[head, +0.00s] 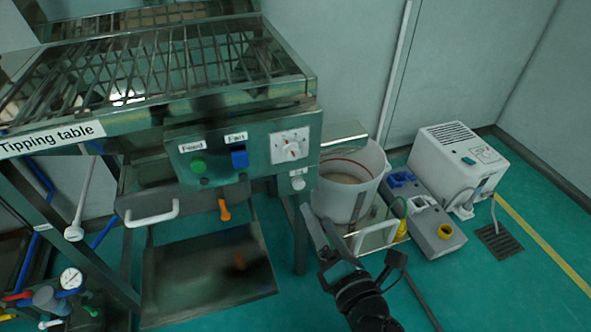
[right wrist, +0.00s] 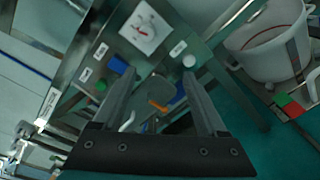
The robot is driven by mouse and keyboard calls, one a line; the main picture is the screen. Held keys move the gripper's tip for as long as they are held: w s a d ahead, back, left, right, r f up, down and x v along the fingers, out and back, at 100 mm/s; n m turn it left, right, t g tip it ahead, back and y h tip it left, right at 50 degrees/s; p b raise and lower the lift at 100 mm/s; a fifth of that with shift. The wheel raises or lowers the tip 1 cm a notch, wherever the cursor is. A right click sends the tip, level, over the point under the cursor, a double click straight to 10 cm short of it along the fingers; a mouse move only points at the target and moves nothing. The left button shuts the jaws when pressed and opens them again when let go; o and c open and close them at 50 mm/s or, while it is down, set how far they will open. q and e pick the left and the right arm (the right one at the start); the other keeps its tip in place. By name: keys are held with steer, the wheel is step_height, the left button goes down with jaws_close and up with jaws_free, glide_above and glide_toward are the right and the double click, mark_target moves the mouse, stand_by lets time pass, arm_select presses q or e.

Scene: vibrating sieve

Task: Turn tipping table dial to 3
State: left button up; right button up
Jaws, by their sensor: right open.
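The tipping table (head: 155,95) is a steel bench with a slatted top, at the left of the head view. Its front panel (head: 215,172) carries a white square plate with a round dial (head: 290,146). My right gripper (head: 352,234) is open and empty, below and to the right of the dial, apart from the panel. Its two fingers (right wrist: 158,78) point toward the panel. My left gripper is not in view.
The panel also has a green button (head: 198,166), a blue switch (head: 239,158) and a white knob (head: 297,183) below the dial. An orange handle (head: 224,210) hangs underneath. A white bucket (head: 346,185), a grey unit (head: 436,233) and a white box (head: 458,160) stand at the right.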

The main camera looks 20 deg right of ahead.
step_height(320, 180, up, 3)
steer(key=n, duration=0.1)
steer(key=p, duration=0.2)
glide_toward(294, 156)
steer(key=w, duration=0.1)
steer(key=shift+t, duration=0.4)
steer(key=w, duration=0.6)
steer(key=shift+w+a+f+p, duration=0.1)
steer(key=shift+w+f+p, duration=0.05)
steer(key=shift+f+p, duration=0.2)
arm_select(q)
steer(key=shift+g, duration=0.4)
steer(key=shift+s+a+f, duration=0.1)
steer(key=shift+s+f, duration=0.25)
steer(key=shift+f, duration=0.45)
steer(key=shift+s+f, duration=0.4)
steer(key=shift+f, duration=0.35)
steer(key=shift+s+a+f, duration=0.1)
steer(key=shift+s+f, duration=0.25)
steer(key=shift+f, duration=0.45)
arm_select(e)
steer(key=shift+w, duration=0.95)
jaws_close()
